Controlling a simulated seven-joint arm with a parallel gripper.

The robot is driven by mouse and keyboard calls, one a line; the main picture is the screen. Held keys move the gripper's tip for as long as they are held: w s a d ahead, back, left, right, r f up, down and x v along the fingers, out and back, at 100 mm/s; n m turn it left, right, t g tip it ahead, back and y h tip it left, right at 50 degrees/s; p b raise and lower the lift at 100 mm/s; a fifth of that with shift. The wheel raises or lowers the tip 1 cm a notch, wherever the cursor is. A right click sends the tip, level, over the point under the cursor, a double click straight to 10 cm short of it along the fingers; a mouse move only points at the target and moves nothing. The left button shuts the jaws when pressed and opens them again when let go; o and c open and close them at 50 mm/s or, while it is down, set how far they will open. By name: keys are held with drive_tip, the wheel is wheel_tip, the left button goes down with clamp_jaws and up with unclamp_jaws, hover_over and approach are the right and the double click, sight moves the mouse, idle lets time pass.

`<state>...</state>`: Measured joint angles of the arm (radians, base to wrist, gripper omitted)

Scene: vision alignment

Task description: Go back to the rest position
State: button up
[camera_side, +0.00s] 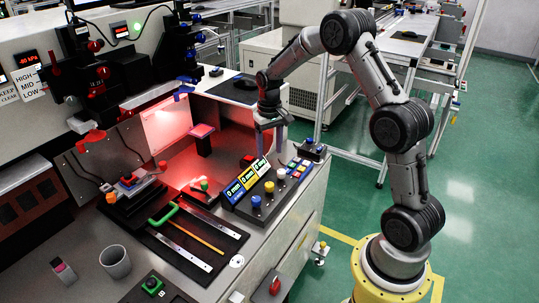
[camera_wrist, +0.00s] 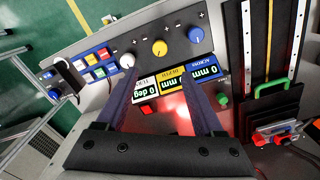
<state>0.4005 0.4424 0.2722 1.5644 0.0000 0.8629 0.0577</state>
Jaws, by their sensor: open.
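My gripper (camera_side: 270,138) is at the end of my arm, above the work table behind the control panel. In the wrist view my gripper (camera_wrist: 183,75) shows two dark fingers set wide apart with nothing between them but the panel below. The control panel (camera_side: 257,210) carries white, yellow and blue knobs and three small displays (camera_side: 247,178) in blue, yellow and white. In the wrist view the displays (camera_wrist: 175,84) read 0 deg, 0 mm and 0 mm. I cannot tell how far the fingertips are from the panel.
A slide with a green handle (camera_side: 163,216) lies left of the panel. A grey cup (camera_side: 115,262) stands at the front left.

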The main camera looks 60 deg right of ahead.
drive_tip(key=s+a+r+n+t, duration=0.1)
drive_tip(key=s+a+r+t, duration=0.15)
drive_tip(key=a+r, duration=0.55)
drive_tip(key=s+a+r+n+t, duration=0.2)
drive_tip(key=s+a+r, duration=0.1)
drive_tip(key=r, duration=0.8)
drive_tip(key=s+a+r+n+t, duration=0.1)
drive_tip(key=s+a+r, duration=0.15)
drive_tip(key=s, duration=0.35)
drive_tip(key=s+a+r+t, duration=0.1)
drive_tip(key=s+a, duration=0.2)
drive_tip(key=s, duration=0.4)
drive_tip(key=s+a+f+n, duration=0.1)
drive_tip(key=s+f, duration=0.4)
drive_tip(key=s, duration=0.2)
drive_tip(key=shift+s+a+f+g, duration=0.2)
drive_tip(key=shift+s+a+g, duration=0.1)
drive_tip(key=shift+g, duration=0.15)
